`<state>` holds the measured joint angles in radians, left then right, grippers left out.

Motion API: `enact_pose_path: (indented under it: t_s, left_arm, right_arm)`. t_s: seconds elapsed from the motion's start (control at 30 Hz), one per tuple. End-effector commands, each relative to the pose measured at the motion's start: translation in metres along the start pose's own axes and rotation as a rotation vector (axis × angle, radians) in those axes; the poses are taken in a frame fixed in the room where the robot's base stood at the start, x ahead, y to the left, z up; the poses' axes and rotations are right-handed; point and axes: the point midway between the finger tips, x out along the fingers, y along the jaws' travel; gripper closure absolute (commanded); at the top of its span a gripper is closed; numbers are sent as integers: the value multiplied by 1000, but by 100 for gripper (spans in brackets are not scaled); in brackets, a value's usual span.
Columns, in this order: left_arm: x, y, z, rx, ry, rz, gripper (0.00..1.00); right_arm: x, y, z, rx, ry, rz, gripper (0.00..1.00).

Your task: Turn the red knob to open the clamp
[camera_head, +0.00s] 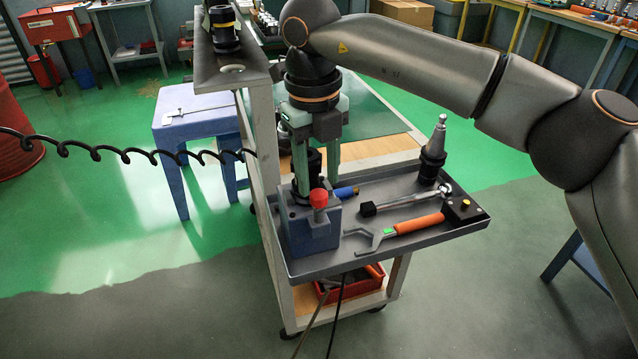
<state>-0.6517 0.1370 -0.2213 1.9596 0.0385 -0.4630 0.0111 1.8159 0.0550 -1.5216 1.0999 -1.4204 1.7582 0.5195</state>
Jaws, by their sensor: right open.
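The red knob (319,199) stands upright on top of the blue clamp block (312,232), at the left front of the cart's grey tray (349,261). A dark tool holder (314,162) stands upright behind the knob, in or just behind the block. My right gripper (318,185) comes down from above with its greenish fingers apart. Its fingertips are close behind and to the left of the knob, around the holder's area. I cannot tell whether they touch anything. My left gripper does not show.
On the tray lie an orange-handled spanner (420,223), a ratchet (405,201) and a small box with a button (462,210). Another tool holder (433,155) stands at the back right. The cart's shelf (226,75) rises at left. A blue stool (198,122) stands behind.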

Motion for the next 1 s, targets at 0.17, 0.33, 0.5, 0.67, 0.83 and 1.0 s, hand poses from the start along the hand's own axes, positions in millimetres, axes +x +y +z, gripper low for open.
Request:
enact_pose_path:
  t_s: [0.17,0.33,0.5,0.67,0.83,1.0]
  left_arm:
    - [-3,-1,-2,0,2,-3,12]
    - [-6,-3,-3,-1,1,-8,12]
    - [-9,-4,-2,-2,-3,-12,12]
    - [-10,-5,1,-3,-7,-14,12]
    - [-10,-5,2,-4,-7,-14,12]
    - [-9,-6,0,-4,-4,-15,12]
  right_arm:
    - [-44,0,1,1,-4,-1,51]
    - [-76,0,0,2,-3,-1,51]
    - [-93,0,0,1,-2,-1,51]
    - [-97,0,0,1,-1,0,51]
    - [-97,0,0,1,-1,0,51]
    - [-97,0,0,1,-1,-1,51]
